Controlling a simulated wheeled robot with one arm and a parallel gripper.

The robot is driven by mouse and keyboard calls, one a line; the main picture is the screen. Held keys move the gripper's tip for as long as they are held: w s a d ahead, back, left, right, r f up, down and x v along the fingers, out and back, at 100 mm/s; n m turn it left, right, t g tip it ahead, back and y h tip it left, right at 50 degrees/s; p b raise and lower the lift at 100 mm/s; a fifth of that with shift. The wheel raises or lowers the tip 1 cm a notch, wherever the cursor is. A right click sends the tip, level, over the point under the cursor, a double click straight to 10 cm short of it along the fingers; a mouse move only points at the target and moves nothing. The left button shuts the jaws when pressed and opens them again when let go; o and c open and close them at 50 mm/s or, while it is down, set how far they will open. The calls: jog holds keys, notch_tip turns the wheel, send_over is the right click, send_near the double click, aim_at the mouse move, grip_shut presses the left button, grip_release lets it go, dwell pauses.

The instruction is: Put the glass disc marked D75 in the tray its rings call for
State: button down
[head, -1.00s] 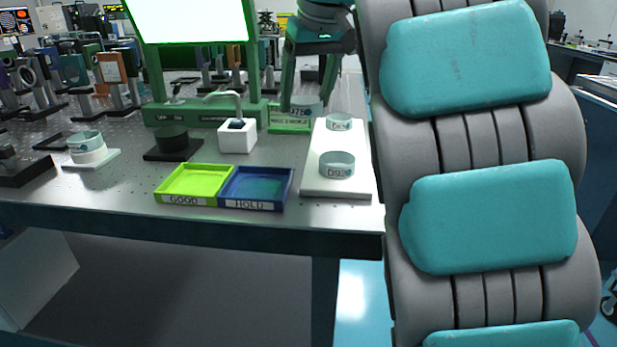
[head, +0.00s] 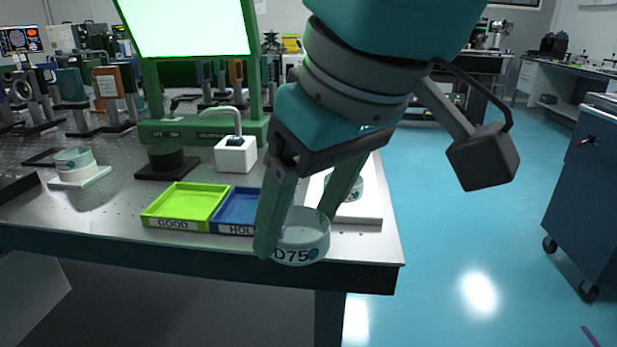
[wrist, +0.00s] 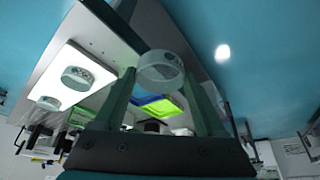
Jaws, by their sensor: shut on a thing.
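The glass disc marked D75 (head: 302,243) is clear with a band bearing its label. My gripper (head: 293,240) is shut on it and holds it in front of the table's front edge in the head view. In the wrist view the disc (wrist: 160,72) sits between the fingertips. The green tray marked GOOD (head: 170,224) lies on the table to the left. The blue tray marked HOLD (head: 228,226) adjoins it, its right part hidden by my gripper. No rings can be made out on the disc.
A white board (head: 368,214) lies right of the trays, carrying other glass discs (wrist: 76,77). Behind the trays stand a white block with a bent tube (head: 236,155), a black round stand (head: 167,160) and a green-framed lit screen (head: 190,25). Open floor lies to the right.

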jog(key=shift+s+f, duration=0.2)
jog(key=shift+s, duration=0.15)
jog(key=shift+w+a+f, duration=0.1)
jog(key=shift+w+a, duration=0.05)
jog(key=p, duration=0.2)
send_over(253, 211)
jog(key=s, duration=0.1)
jog(key=shift+d+f, duration=0.45)
jog(key=shift+f, duration=2)
jog(key=shift+f, duration=0.15)
jog(key=shift+c, duration=1.1)
grip_release()
